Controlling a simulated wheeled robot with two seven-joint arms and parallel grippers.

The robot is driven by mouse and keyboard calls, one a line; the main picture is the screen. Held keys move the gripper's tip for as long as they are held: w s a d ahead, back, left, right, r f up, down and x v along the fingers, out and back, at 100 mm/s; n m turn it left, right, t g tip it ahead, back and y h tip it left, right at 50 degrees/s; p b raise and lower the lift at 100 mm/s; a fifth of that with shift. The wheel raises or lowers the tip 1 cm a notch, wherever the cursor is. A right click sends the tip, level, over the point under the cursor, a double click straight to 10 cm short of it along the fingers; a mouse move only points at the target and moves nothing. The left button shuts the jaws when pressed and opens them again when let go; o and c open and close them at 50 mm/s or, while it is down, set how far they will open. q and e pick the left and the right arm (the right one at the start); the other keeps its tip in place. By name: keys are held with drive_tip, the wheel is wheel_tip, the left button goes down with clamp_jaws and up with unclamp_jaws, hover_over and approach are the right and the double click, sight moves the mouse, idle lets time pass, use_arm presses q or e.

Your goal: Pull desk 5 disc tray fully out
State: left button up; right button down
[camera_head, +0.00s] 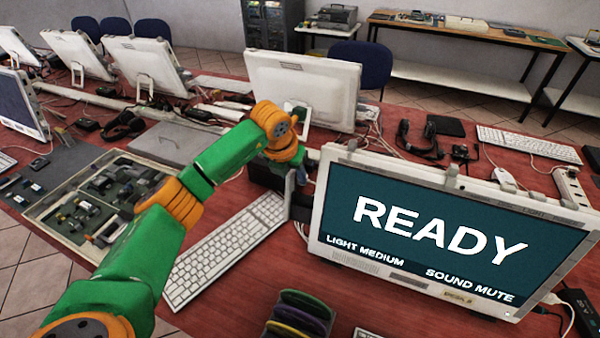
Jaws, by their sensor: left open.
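A white all-in-one computer with a teal screen (440,225) reading READY, LIGHT MEDIUM and SOUND MUTE stands on the red desk at the right. A small label (457,295) on its lower bezel starts with DESK, but I cannot read its number surely. My left arm reaches in from the lower left over the keyboard. My left gripper (291,192) is open, just beside the left edge of this computer. My wrist hides part of the jaws, and I cannot tell if they touch anything. No disc tray can be made out. My right gripper is not in view.
A white keyboard (224,250) lies below my forearm. Coloured discs in a dark holder (300,315) stand at the front. An open parts case (100,200) lies left. Another monitor (303,88) stands behind my wrist. Cables and a power strip (570,187) clutter the right.

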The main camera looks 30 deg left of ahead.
use_arm(q)
drive_tip(key=shift+a+f, duration=0.3)
drive_tip(key=shift+f, duration=0.65)
drive_tip(key=shift+w+f, duration=0.15)
drive_tip(key=shift+f, duration=0.05)
drive_tip(key=shift+w+d+f, duration=0.1)
drive_tip(key=shift+w, duration=0.1)
drive_tip(key=c, duration=0.7)
clamp_jaws()
